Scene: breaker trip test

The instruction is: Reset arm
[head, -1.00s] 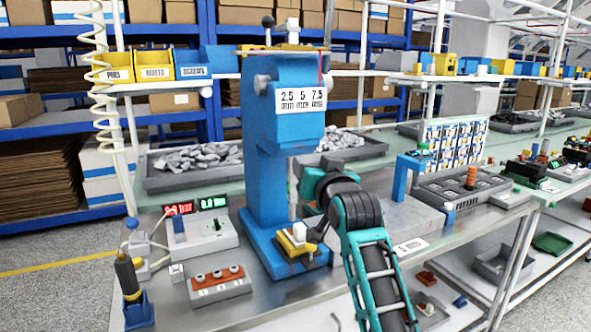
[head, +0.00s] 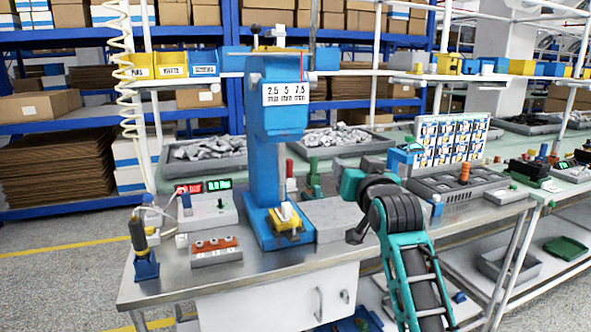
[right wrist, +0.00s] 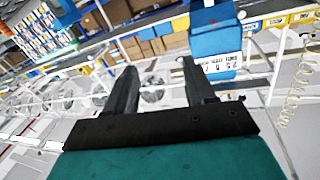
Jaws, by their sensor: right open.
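My right arm comes in from the lower right of the head view. Its right gripper (head: 355,235) is a dark shape over the bench's front edge, right of the blue press (head: 268,150), and apart from it. In the right wrist view the two dark fingers of the right gripper (right wrist: 160,75) stand wide apart with nothing held between them. The blue press (right wrist: 215,45) also shows there, beyond the fingers. A yellow fixture with a white part (head: 287,222) sits on the press base. My left gripper is not in view.
On the metal bench (head: 290,258) stand a grey box with red and green displays (head: 208,207), a block with several round knobs (head: 214,250) and a dark-handled tool in a blue holder (head: 143,250). A grey slotted tray (head: 455,183) lies right of my arm.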

